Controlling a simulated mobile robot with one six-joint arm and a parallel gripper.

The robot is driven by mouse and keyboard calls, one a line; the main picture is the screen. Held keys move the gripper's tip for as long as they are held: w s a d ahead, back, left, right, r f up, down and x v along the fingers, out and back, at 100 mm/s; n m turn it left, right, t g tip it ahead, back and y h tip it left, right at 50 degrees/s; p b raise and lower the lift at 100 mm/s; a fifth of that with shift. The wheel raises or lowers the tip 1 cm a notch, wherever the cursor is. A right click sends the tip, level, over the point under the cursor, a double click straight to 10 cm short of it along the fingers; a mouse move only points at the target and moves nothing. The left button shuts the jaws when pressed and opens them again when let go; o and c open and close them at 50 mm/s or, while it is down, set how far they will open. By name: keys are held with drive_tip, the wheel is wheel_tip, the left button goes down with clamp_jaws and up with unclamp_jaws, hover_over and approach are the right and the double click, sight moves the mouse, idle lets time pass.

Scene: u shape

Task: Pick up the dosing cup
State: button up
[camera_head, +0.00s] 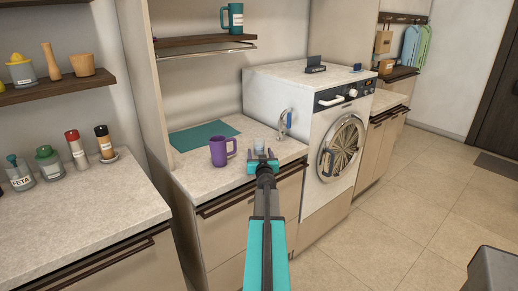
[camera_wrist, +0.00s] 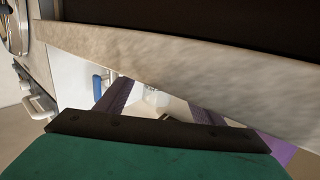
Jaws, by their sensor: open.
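A small clear cup, seemingly the dosing cup (camera_head: 259,144), stands on the pale counter (camera_head: 195,178) left of the washing machine. My gripper (camera_head: 261,154) is at the counter's front, just on the near side of the cup. Its purple fingers are apart with nothing held. In the wrist view a pale, translucent shape that looks like the cup (camera_wrist: 156,97) shows beyond the fingers, small and partly hidden. I cannot tell the exact gap between fingers and cup.
A purple mug (camera_head: 218,152) stands close left of my gripper, with a teal mat (camera_head: 204,135) behind it. A shelf (camera_head: 205,40) hangs above, holding a teal mug (camera_head: 232,18).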

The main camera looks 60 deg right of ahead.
sight(260, 144)
drive_tip(key=shift+r+p+x, duration=0.25)
drive_tip(key=shift+p+x, duration=0.4)
drive_tip(key=shift+x, duration=0.5)
drive_tip(key=shift+p+x, duration=0.35)
drive_tip(key=shift+x, duration=0.65)
drive_tip(key=shift+f, duration=0.1)
drive_tip(key=c, duration=1.1)
drive_tip(key=shift+r, duration=0.35)
drive_tip(key=shift+c, duration=0.2)
drive_tip(key=shift+r+p, duration=0.35)
drive_tip(key=shift+r, duration=1.15)
drive_tip(key=shift+s+a, duration=0.25)
drive_tip(key=shift+s, duration=0.2)
drive_tip(key=s+a+b, duration=0.1)
drive_tip(key=s+a, duration=0.2)
drive_tip(key=s, duration=0.3)
drive_tip(key=s+a+r+b, duration=0.1)
drive_tip(key=s+a+b, duration=0.1)
drive_tip(key=s+a, duration=0.2)
drive_tip(key=shift+s, duration=1.5)
drive_tip(key=shift+a+r, duration=0.1)
drive_tip(key=shift+r, duration=0.05)
